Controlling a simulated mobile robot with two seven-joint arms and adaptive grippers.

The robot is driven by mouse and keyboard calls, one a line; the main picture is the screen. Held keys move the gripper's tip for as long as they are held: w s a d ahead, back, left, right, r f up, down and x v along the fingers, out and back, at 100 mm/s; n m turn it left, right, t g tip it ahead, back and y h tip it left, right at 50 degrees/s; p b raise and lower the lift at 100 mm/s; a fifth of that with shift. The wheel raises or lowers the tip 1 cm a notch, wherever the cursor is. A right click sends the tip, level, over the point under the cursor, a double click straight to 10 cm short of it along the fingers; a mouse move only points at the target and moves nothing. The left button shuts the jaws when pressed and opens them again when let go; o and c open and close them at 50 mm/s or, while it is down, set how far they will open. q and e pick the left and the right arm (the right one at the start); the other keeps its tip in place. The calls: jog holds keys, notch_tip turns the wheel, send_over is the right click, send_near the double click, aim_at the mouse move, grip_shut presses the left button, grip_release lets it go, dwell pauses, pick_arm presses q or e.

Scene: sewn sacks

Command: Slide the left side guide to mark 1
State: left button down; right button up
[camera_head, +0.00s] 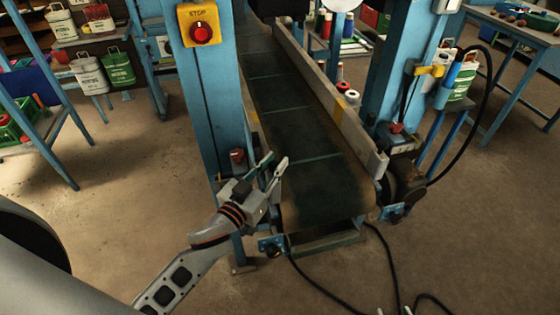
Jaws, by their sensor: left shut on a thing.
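The conveyor's left side guide (254,124) shows only as a narrow strip between the blue post and the dark belt (318,183); the post and my gripper hide most of it. My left gripper (273,165) is at the near left edge of the belt, beside the post, shut on the near part of the left guide. The exact contact is hard to see. I cannot make out mark 1. Light fingertips of my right gripper (394,311) show at the bottom edge, apart with nothing between them.
Blue posts (212,100) stand on both sides; the left one carries a stop button (201,33). A black cable (318,287) lies on the floor. Shelves with sacks (118,68) stand at left.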

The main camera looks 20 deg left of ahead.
pick_arm(q)
jog(key=shift+a+f, duration=0.1)
jog(key=shift+a, duration=0.05)
jog(key=c, duration=1.8)
grip_release()
jog(key=shift+a, duration=0.1)
jog(key=shift+s, duration=0.1)
jog(key=shift+s, duration=0.4)
jog(key=s, duration=0.3)
jog(key=s+a, duration=0.1)
jog(key=s, duration=0.3)
jog(key=s+a, duration=0.1)
jog(key=s, duration=0.3)
jog(key=shift+a, duration=0.1)
